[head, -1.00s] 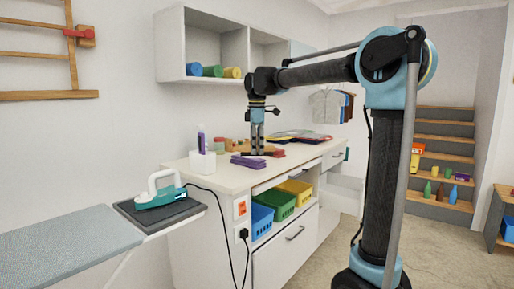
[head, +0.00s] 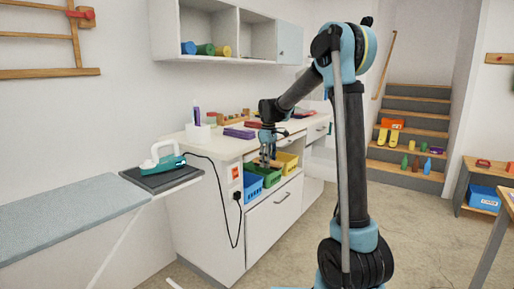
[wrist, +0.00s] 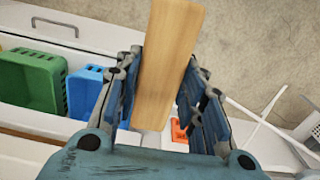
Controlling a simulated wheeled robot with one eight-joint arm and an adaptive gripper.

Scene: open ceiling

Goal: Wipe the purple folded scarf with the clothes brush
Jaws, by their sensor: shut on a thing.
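The purple folded scarf (head: 240,133) lies on the white counter (head: 203,143) in the head view, left of my gripper. My gripper (head: 268,158) hangs in front of the counter's edge, by the coloured bins. In the wrist view it is shut on a light wooden piece (wrist: 165,65), which looks like the clothes brush. The wood stands out between both fingers; no bristles show. The scarf is not seen in the wrist view.
Green (head: 263,174), blue (head: 253,186) and yellow (head: 288,161) bins sit in the open shelf below the counter. A white holder (head: 198,133) and a red item (head: 254,124) are on top. A teal iron (head: 166,157) rests at the left.

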